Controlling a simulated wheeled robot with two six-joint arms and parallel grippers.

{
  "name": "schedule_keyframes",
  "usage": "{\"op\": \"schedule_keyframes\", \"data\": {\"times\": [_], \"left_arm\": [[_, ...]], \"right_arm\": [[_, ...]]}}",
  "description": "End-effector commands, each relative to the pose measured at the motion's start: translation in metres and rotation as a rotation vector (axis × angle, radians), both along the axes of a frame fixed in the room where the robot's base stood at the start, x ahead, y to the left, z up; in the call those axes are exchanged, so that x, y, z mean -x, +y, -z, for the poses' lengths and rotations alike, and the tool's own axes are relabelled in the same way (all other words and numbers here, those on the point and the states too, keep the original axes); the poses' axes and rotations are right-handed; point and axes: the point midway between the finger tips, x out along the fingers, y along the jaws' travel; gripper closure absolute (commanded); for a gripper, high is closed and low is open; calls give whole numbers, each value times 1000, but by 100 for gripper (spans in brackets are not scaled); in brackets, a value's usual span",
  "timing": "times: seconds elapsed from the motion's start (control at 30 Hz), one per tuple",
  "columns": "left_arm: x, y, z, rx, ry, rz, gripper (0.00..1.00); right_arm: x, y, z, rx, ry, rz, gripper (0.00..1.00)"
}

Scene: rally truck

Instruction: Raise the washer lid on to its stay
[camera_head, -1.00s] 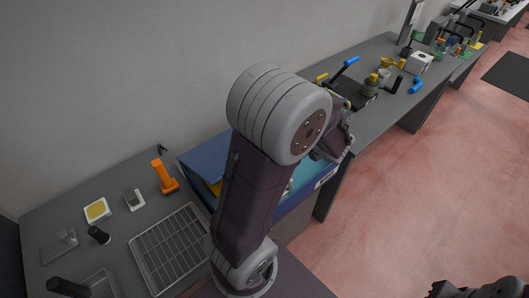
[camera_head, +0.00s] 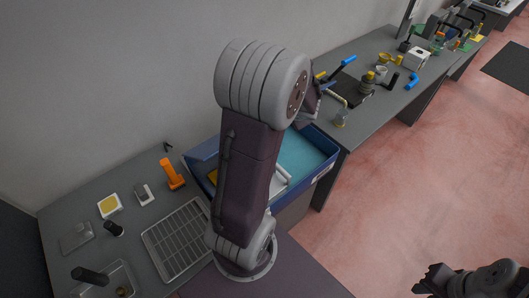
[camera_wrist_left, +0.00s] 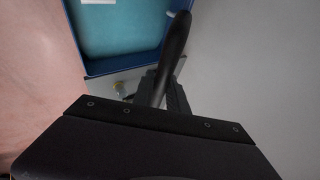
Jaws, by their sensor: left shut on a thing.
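My right gripper (camera_head: 427,280) is low at right, away from the bench.
A wire rack (camera_head: 178,238), an orange-handled tool (camera_head: 172,173) and small trays lie left of the washer. A jar (camera_head: 341,118), a dark plate and several fittings stand on the bench beyond it. The wall is close behind; the floor at right is clear.

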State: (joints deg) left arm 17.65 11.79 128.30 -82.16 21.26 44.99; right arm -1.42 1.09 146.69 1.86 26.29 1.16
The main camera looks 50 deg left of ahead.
Motion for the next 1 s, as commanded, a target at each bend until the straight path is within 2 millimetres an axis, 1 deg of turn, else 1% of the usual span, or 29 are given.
{"op": "schedule_keyframes", "data": {"times": [0.03, 0.27, 0.5, 0.6, 0.7, 0.93, 1.0], "left_arm": [[0, 9, -13, -5, -3, -6, 100], [-2, 37, -38, -6, -2, -6, 100], [-4, 66, -63, -6, 0, -6, 100], [-5, 74, -69, -5, 0, -5, 100], [-5, 78, -69, -6, -1, -5, 100], [-6, 78, -67, -4, -1, -3, 100], [-6, 78, -70, -4, -1, -3, 100]], "right_arm": [[0, 0, -11, 0, 0, 0, 76], [0, 0, -34, 0, 0, 0, 76], [0, 0, -62, 0, 0, 0, 76], [0, 0, -68, 0, 0, 0, 76], [0, 0, -69, 0, 0, 0, 76], [0, 0, -67, 0, 0, 0, 76], [0, 0, -70, 0, 0, 0, 76]]}}
